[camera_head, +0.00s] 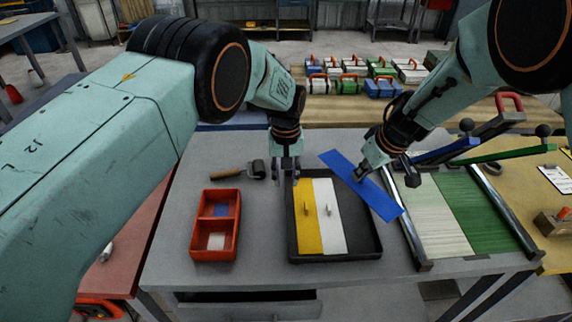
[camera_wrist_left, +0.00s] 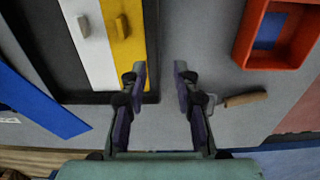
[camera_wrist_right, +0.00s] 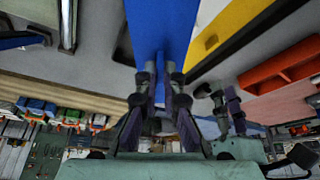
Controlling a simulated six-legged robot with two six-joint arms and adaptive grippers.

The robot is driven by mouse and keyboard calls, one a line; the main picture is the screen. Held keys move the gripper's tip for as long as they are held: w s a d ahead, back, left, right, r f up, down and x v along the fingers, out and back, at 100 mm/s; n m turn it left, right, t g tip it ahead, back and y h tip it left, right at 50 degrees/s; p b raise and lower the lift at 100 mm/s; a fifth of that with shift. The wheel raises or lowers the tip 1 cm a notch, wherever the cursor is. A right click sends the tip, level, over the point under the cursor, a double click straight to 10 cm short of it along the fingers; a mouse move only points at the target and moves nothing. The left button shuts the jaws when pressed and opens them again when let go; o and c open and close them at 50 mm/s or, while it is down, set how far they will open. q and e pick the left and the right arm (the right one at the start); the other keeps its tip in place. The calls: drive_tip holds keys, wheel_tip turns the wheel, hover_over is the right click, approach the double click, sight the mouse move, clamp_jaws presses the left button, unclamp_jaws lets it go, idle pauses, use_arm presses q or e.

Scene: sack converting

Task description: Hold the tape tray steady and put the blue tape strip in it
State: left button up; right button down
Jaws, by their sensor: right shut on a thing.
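The black tape tray (camera_head: 291,240) lies on the grey table with a yellow strip (camera_head: 305,218) and a white strip (camera_head: 329,215) side by side in it. Its right part is bare. My right gripper (camera_head: 361,174) is shut on the blue tape strip (camera_head: 385,204), held slantwise over the tray's back right corner. The strip fills the upper middle of the right wrist view (camera_wrist_right: 163,25). My left gripper (camera_head: 286,172) is open at the tray's back left corner. In the left wrist view its fingers (camera_wrist_left: 159,78) are apart, with the tray's side wall between them in the picture; contact cannot be told.
A red two-part bin (camera_head: 194,225) stands left of the tray. A roller with a wooden handle (camera_head: 238,172) lies behind the bin. A metal-railed frame with cream and green panels (camera_head: 480,214) stands close on the right. Several coloured cases sit on the back bench.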

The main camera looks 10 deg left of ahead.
use_arm(q)
wheel_tip(320, 180, down, 7)
drive_tip(key=shift+f, duration=0.2)
drive_tip(key=shift+d, duration=0.1)
drive_tip(key=shift+c, duration=0.4)
clamp_jaws()
idle(1.1)
